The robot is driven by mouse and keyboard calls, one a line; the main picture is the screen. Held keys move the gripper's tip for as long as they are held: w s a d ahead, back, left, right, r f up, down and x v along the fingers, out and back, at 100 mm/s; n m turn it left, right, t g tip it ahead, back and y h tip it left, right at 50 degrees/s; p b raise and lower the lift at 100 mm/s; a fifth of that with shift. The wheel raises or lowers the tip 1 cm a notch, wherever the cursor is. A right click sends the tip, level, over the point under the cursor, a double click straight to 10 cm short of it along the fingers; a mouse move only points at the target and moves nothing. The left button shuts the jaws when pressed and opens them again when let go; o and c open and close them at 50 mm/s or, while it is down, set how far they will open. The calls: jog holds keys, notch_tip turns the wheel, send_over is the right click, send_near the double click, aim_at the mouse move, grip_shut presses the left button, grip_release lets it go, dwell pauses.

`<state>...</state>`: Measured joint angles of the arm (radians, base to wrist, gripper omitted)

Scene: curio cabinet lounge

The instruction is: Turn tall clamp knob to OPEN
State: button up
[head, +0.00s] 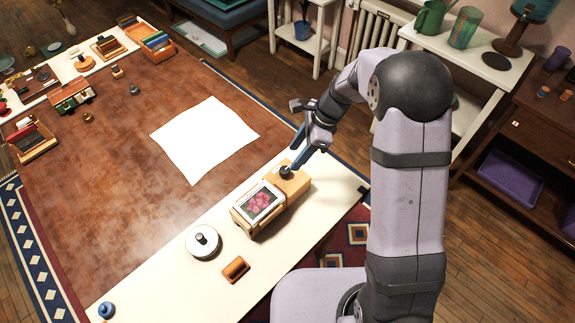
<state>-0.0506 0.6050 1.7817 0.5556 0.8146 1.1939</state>
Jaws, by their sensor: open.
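A light wooden clamp block (296,183) stands on the cream strip in front of my arm. A dark round knob (285,172) sits on top of it, near its far end. I take this to be the tall clamp knob; no OPEN mark is readable at this size. A framed picture of pink flowers (260,201) lies against the block's left side. My gripper (294,157) is open, pointing down at the knob, with one blue finger close beside it. I cannot tell whether that finger touches the knob. The fingers partly overlap in this view.
A white round disc with a black knob (203,242), an orange-brown wooden piece (236,269) and a blue knob (106,310) stand along the cream strip. A white sheet (205,138) lies on the brown tabletop. Small items line the far left; the table's middle is mostly clear.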

aim_at(285, 170)
jog(key=shift+f, duration=0.1)
jog(key=shift+p+x, duration=0.8)
jog(key=shift+x, duration=2.8)
jog(key=c, duration=1.1)
